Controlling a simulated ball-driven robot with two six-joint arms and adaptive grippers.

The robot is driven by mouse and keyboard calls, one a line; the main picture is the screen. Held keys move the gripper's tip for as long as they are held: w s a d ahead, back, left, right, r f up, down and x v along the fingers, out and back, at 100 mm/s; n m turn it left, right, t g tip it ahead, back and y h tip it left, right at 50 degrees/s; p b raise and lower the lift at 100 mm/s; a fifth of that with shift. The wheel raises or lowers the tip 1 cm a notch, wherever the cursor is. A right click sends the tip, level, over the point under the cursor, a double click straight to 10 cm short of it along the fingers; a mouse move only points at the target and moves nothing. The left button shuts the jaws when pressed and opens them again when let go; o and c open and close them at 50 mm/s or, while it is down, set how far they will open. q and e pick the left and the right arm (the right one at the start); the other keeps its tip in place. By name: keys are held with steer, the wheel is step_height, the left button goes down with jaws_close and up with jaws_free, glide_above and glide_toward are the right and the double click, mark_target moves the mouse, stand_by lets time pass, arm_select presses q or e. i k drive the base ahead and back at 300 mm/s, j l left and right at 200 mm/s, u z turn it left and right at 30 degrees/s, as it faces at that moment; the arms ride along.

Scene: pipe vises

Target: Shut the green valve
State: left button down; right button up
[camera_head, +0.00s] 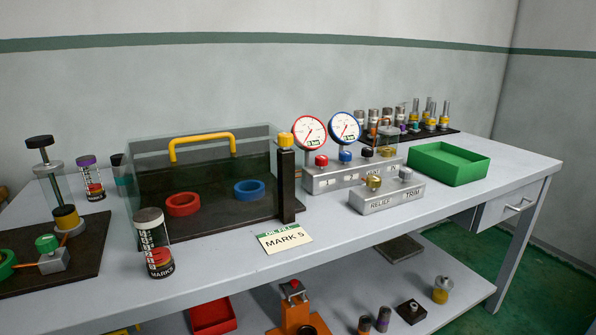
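A green valve knob (47,243) sits on a small grey metal block (54,261) on the dark board at the far left of the bench. An orange line runs to the block from the left. A green ring (5,263) lies left of it, cut by the picture edge. I cannot tell from the round knob how far the valve is turned. Neither of my grippers is in view.
A glass jar with a black cap (153,243) stands near the front edge, right of the board. A clear case with a yellow handle (203,143) covers red and blue rings. Gauges, a green tray (449,163) and several vials stand farther right. A lower shelf holds more parts.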

mark_target(47, 244)
steer(key=u, duration=1.45)
steer(key=k, duration=0.05)
